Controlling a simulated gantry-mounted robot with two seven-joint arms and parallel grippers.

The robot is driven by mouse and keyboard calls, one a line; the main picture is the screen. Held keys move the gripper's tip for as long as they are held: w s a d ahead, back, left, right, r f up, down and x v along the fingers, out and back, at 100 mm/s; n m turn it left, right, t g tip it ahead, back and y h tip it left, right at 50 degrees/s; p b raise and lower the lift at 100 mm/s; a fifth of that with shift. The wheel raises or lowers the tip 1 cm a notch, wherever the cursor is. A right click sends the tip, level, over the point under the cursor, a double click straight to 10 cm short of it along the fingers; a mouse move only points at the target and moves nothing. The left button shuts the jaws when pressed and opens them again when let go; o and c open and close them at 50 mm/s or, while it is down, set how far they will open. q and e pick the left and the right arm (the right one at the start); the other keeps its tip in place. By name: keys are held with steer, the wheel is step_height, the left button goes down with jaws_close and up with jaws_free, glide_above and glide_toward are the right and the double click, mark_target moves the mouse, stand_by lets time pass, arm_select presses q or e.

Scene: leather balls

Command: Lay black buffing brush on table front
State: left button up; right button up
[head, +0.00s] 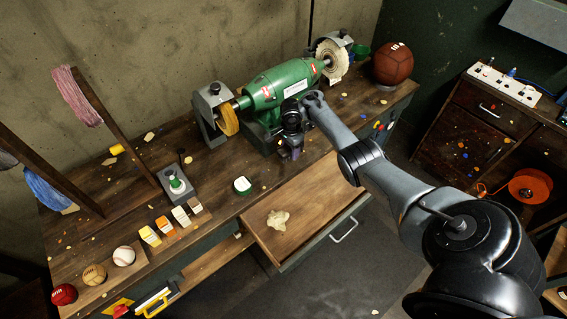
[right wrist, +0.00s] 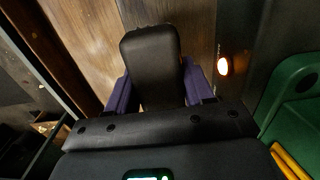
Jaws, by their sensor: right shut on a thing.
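The black buffing brush (right wrist: 150,68) shows in the right wrist view as a dark, rounded block between the purple fingers. My right gripper (right wrist: 158,92) is shut on it. In the head view my right gripper (head: 291,154) points down near the table's front edge, in front of the green grinder and above the back of the open drawer. The brush cannot be made out there. The wooden table (head: 217,180) runs across the view, and its front edge is partly behind my right arm. My left gripper is not in view.
The green bench grinder (head: 275,88) stands behind the gripper. The open drawer (head: 325,187) holds a pale cloth (head: 278,219). A brown ball (head: 392,63) stands at the back right.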

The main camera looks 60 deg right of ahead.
mark_target(282, 153)
steer(key=shift+w+a+f+b, duration=0.3)
steer(key=shift+w+a+f, duration=0.15)
steer(key=shift+w, duration=0.15)
steer(key=shift+w+a+f+b, duration=0.3)
steer(key=shift+w+a+f, duration=0.15)
steer(key=shift+w, duration=0.15)
step_height(282, 153, down, 4)
steer(key=b, duration=0.2)
steer(key=shift+b, duration=0.4)
steer(key=shift+f, duration=0.1)
steer(key=o, duration=1.1)
